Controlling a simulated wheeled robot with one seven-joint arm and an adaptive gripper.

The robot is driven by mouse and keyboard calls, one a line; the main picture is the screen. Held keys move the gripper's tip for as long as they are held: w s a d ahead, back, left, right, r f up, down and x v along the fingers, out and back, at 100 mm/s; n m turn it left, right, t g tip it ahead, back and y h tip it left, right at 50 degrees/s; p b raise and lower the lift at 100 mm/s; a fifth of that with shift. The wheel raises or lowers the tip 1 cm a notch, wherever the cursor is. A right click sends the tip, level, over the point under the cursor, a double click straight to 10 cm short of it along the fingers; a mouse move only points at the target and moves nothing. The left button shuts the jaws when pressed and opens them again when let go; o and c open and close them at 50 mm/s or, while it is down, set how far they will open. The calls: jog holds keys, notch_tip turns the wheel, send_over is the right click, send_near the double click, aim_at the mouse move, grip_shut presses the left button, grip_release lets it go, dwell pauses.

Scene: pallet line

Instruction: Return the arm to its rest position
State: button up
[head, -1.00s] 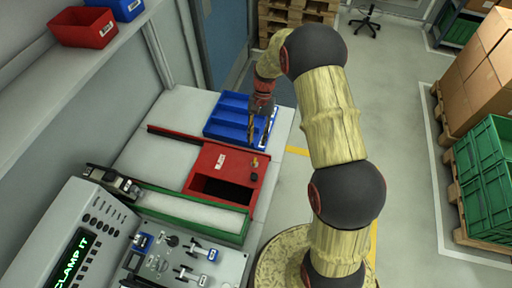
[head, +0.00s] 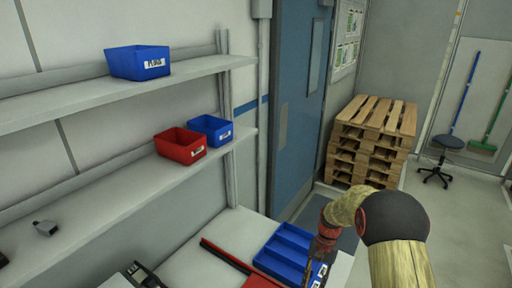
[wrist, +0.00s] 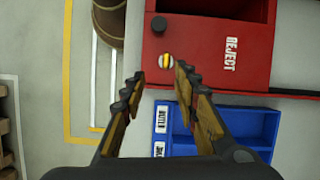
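My arm (head: 400,262) reaches in from the lower right of the head view. My gripper (wrist: 160,76) is open in the wrist view, its two fingers apart with nothing between them. In the head view it hangs by the right end of the blue divided tray (head: 268,262), mostly dark and partly cut off by the lower edge.
Shelves on the left hold a blue bin (head: 138,63), a red bin (head: 180,147) and a second blue bin (head: 212,130). A stack of pallets (head: 372,140) and a stool (head: 440,160) stand behind. The floor on the right is open.

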jog(key=s+a+r+n+t+h+b, duration=0.1)
jog(key=s+r+n+t+b, duration=0.2)
jog(key=s+r+b, duration=0.3)
jog(key=s+a+r+n+t+h+b, duration=0.1)
jog(key=s+r+t+b, duration=0.5)
jog(key=s+r, duration=0.7)
jog(key=s+a+n, duration=0.1)
jog(key=s, duration=0.5)
jog(key=shift+r+n, duration=0.15)
jog(key=shift+n, duration=0.25)
jog(key=shift+a, duration=0.25)
